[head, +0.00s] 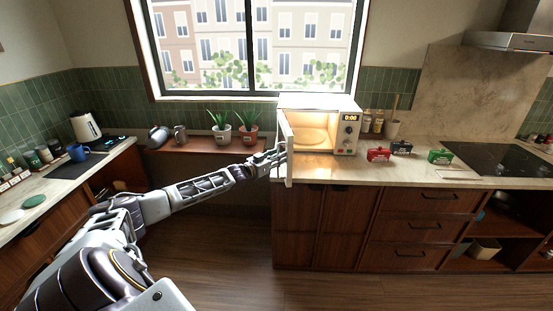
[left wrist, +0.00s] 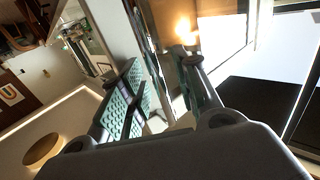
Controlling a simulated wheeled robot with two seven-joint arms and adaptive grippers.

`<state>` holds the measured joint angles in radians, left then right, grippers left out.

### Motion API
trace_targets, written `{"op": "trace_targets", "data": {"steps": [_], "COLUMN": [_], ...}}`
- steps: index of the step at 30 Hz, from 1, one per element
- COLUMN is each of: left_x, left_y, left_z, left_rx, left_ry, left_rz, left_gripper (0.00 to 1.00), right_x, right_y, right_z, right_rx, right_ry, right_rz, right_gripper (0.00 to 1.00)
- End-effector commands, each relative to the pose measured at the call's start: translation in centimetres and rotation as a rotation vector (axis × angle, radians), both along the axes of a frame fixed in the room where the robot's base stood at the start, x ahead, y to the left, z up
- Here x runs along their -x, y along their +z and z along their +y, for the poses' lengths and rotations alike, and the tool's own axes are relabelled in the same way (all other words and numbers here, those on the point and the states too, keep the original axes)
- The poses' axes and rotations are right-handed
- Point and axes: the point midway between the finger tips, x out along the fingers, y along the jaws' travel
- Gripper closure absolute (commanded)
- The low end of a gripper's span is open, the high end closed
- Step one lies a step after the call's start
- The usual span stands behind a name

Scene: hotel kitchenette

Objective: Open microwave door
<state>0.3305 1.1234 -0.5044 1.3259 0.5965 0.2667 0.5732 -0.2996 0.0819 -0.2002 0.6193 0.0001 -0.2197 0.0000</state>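The white microwave (head: 347,133) stands on the counter under the window's right side. Its door (head: 289,158) is swung wide open towards me, seen nearly edge-on, and the lit cavity with its round plate (head: 311,136) shows. My left gripper (head: 277,156) is at the door's left side, near its free edge. In the left wrist view the two fingers of my left gripper (left wrist: 164,66) stand apart, with part of the door (left wrist: 143,35) between and behind them. I see no clear grip on it. My right gripper is out of view.
Red, black and green small items (head: 440,157) lie on the counter right of the microwave, before the cooktop (head: 492,159). Two potted plants (head: 221,134) stand on the low shelf (head: 190,145) behind my left arm. The floor (head: 215,235) before the cabinets is clear.

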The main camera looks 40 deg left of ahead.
Motion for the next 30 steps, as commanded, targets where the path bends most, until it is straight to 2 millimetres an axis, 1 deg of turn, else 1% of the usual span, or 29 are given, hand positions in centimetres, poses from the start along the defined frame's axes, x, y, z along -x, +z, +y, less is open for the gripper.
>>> {"op": "trace_targets", "data": {"steps": [11, 30], "left_x": [0.5, 3.0], "left_y": [0.0, 0.0], "left_z": [0.1, 0.5], "left_rx": [0.0, 0.0], "left_ry": [0.001, 0.001], "left_rz": [0.0, 0.001], "left_gripper": [0.68, 0.68], "right_x": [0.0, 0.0], "right_y": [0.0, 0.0], "right_z": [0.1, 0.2], "right_rx": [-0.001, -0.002], "right_ry": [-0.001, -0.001], "right_rz": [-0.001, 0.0], "right_gripper": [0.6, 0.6]}}
